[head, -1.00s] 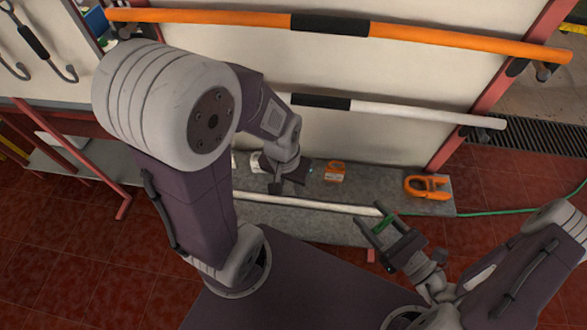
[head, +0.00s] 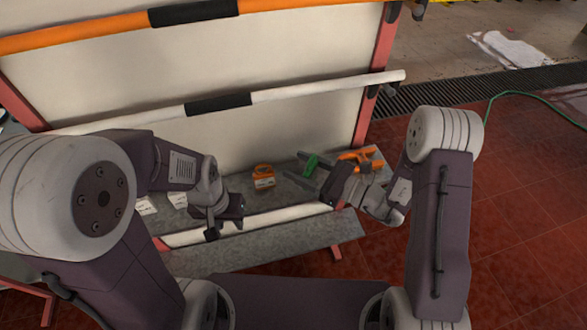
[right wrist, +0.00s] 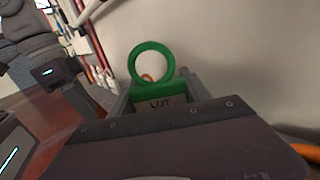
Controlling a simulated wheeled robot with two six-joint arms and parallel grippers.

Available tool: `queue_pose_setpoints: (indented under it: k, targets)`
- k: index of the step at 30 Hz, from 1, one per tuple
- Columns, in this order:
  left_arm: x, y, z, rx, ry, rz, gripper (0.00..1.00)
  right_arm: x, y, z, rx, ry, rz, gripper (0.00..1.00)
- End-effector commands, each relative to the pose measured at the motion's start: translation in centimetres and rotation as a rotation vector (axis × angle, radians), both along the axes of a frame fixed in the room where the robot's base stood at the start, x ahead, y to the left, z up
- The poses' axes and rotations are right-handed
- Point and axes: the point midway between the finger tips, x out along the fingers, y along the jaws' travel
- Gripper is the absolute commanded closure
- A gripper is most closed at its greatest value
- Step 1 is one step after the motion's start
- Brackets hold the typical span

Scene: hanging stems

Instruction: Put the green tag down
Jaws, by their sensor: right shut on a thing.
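The green tag (head: 311,165) is between the fingers of my right gripper (head: 306,172), above the right part of the grey shelf (head: 293,196). In the right wrist view the tag (right wrist: 160,93) stands up between the fingers, its ring at the top and a label reading "LOT" below. My right gripper is shut on it. I cannot tell how far it is above the shelf. My left gripper (head: 226,219) is low over the shelf's left-middle part; its fingers are too unclear to tell open from shut.
An orange box (head: 263,177) stands on the shelf left of the tag. An orange clamp-like thing (head: 357,160) lies right beside my right gripper. White labelled items (head: 178,200) are at the left. A white rail (head: 272,217) runs along the shelf; a pale panel (head: 270,120) stands behind.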

Motion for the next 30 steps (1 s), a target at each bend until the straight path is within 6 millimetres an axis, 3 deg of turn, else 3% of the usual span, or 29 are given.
queue_pose_setpoints:
  k: [8,13,19,24,30]
  targets:
    - [0.0,0.0,0.5,0.000,0.001,0.000,0.64,5.9,2.0,0.2,0.001,-0.003,0.002,0.82]
    - [0.0,0.0,0.0,0.000,0.001,0.000,0.64,5.8,1.9,-2.6,0.000,0.004,-0.001,0.82]
    - [0.0,0.0,-0.1,0.000,0.001,0.000,0.64,5.8,1.9,-3.4,0.000,0.003,0.000,0.82]
    - [0.0,0.0,-0.6,0.000,0.001,0.000,0.64,5.8,1.9,-6.4,0.001,0.004,0.000,0.82]
    - [0.0,0.0,-0.6,0.000,0.001,0.000,0.64,6.2,2.0,-7.0,0.000,0.001,0.000,0.82]
